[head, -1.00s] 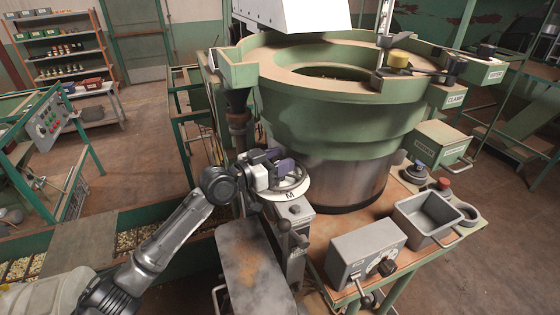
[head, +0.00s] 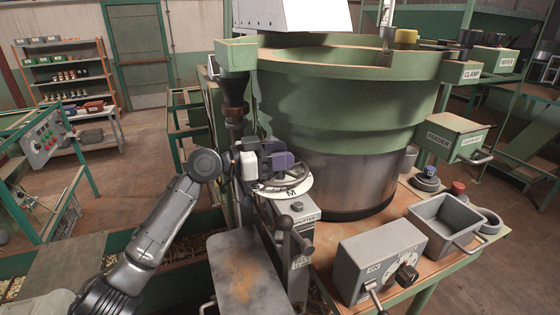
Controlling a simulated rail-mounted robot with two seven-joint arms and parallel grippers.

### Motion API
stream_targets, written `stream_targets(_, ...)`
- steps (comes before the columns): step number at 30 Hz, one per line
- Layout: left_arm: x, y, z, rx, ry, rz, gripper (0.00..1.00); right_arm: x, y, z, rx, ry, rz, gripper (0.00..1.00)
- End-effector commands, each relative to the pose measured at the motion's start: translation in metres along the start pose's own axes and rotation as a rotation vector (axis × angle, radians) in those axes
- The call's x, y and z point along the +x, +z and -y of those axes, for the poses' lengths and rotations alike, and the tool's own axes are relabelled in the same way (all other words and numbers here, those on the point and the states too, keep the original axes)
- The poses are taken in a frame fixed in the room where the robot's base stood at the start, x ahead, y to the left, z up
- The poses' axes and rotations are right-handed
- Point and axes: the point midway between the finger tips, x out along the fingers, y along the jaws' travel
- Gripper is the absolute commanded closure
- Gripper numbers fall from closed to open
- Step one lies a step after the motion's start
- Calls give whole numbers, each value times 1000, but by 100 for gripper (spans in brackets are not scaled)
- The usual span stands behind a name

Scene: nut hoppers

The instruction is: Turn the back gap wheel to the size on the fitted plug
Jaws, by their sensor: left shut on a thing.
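The gap wheel (head: 300,184) is a pale round dial on top of the grey splitter box (head: 291,210), at the left foot of the big green hopper. A letter M shows on its front rim. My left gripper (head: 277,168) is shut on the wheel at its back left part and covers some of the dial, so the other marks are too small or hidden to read. I cannot make out the fitted plug or its size. My right gripper is not in view.
The green hopper bowl (head: 345,110) stands just behind the wheel. A lever with a dark knob (head: 283,223) stands in front of it. A grey control box (head: 378,262) and an empty grey bin (head: 443,222) are at the right. A grey plate (head: 243,270) lies front left.

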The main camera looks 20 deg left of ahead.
Motion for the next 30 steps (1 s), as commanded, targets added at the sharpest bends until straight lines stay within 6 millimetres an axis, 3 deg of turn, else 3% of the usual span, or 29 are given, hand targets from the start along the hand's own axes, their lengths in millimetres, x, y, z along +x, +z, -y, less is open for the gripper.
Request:
stream_targets(5, 0, 1, 1, -1, -2, 2, 78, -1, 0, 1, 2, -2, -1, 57)
stream_targets(6, 0, 1, 1, -1, -2, 2, 54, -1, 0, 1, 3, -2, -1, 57)
stream_targets(14, 0, 0, 0, 0, -2, 1, 29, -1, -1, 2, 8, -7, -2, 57)
stream_targets(23, -3, 1, 0, 0, -3, 0, 29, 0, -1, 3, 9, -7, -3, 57)
stream_targets(30, -37, 3, 1, 2, -5, 1, 29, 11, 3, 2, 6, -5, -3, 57)
